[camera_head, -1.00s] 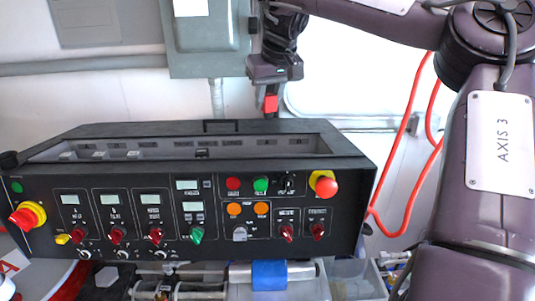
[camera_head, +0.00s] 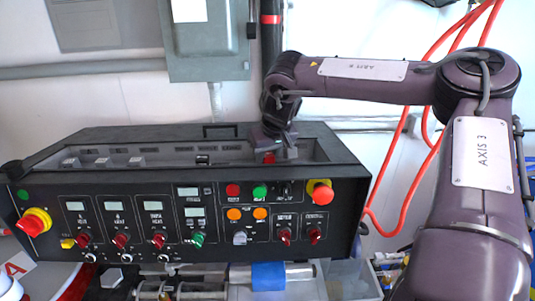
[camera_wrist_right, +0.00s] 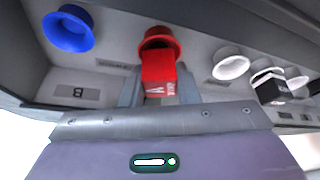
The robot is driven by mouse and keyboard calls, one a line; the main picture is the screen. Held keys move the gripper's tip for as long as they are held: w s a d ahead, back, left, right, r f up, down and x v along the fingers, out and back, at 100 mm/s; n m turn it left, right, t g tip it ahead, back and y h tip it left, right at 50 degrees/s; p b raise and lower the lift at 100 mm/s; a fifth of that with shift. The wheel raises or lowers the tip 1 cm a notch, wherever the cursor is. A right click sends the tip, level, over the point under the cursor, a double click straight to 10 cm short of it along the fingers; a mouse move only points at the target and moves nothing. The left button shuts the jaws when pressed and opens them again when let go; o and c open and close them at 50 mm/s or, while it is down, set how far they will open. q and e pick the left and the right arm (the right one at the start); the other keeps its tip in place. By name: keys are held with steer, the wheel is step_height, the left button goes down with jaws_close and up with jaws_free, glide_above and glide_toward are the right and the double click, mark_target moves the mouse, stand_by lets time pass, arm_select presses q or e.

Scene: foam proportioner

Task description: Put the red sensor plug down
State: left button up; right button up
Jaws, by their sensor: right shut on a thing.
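The red sensor plug (camera_wrist_right: 158,78) is a red block with white lettering, held between the fingers of my right gripper (camera_wrist_right: 158,88). In the wrist view its far end meets a round red socket (camera_wrist_right: 159,38); I cannot tell how deep it sits. In the head view my right gripper (camera_head: 275,142) points down into the recess on top of the black control box (camera_head: 95,185), with the red plug (camera_head: 268,158) showing just below it. My left gripper is in neither view.
In the wrist view a blue socket (camera_wrist_right: 67,30) is at the left, a white socket (camera_wrist_right: 230,64) at the right, and a black plug (camera_wrist_right: 268,90) beyond it. The recess walls stand close around my gripper. Red cables (camera_head: 400,150) hang on the right.

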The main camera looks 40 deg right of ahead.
steer(key=shift+a+f+b, duration=0.1)
steer(key=shift+f+b, duration=0.05)
steer(key=shift+b, duration=0.2)
steer(key=o, duration=1)
steer(key=shift+c, duration=0.2)
steer(key=shift+r+p, duration=0.3)
steer(key=shift+p, duration=0.1)
steer(key=shift+s+r+b, duration=0.1)
steer(key=shift+r+b, duration=0.15)
steer(key=shift+b, duration=0.05)
steer(key=b+v, duration=0.3)
steer(key=v, duration=0.8)
steer(key=shift+r, duration=0.2)
